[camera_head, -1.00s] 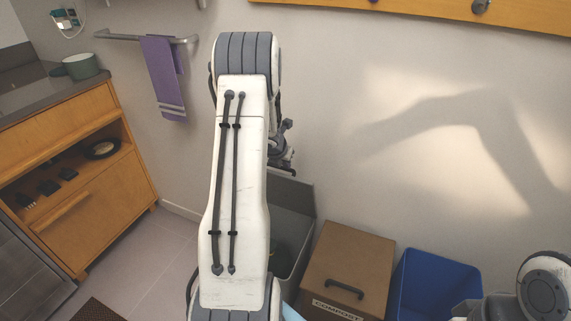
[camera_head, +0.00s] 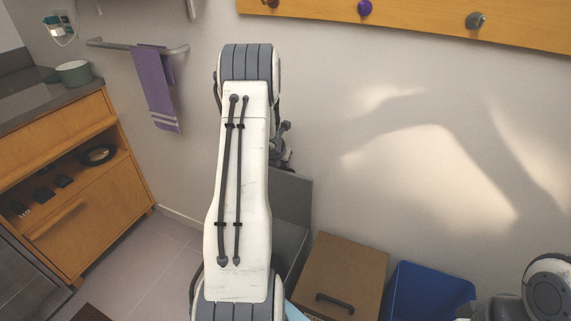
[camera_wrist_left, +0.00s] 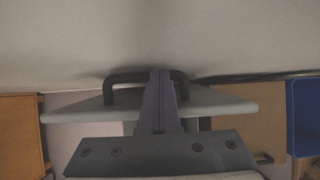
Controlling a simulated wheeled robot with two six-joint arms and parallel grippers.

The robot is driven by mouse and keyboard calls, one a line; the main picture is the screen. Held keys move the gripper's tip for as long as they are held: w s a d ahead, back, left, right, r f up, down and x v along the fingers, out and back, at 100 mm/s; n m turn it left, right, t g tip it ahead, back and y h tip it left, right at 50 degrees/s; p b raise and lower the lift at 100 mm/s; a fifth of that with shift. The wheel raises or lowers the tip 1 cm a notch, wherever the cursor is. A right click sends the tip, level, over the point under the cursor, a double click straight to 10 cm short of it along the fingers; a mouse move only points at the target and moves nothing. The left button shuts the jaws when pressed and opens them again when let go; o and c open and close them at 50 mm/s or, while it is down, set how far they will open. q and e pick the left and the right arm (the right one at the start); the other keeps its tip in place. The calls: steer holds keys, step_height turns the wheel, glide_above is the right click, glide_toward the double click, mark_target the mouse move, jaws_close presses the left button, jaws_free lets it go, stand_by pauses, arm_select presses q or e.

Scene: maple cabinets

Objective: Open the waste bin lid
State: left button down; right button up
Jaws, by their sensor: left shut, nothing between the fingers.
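The grey waste bin (camera_head: 287,245) stands against the wall, partly hidden behind my left arm in the head view. Its grey lid (camera_head: 291,198) is tilted up at the back of the bin. In the left wrist view the lid (camera_wrist_left: 75,109) shows nearly edge-on, with a black handle (camera_wrist_left: 124,77) on it. My left gripper (camera_wrist_left: 160,76) is shut and empty, its fingers in front of the handle. I cannot tell whether they touch it. In the head view my left gripper (camera_head: 284,155) is small and partly hidden by the arm, just above the lid. My right gripper is not in view.
A brown lidded box (camera_head: 345,265) and a blue open bin (camera_head: 430,290) stand right of the waste bin. A wooden cabinet (camera_head: 90,215) is at left. A purple towel (camera_head: 157,90) hangs on a wall rail. A peg board (camera_head: 420,20) is above.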

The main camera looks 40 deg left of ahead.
arm_select(q)
steer(key=p+v, duration=0.3)
steer(key=v, duration=0.7)
steer(key=shift+s+r, duration=0.2)
steer(key=shift+c, duration=2)
jaws_free()
step_height(320, 180, up, 14)
steer(key=p, duration=1.3)
steer(key=shift+p, duration=0.4)
steer(key=shift+w+d, duration=0.1)
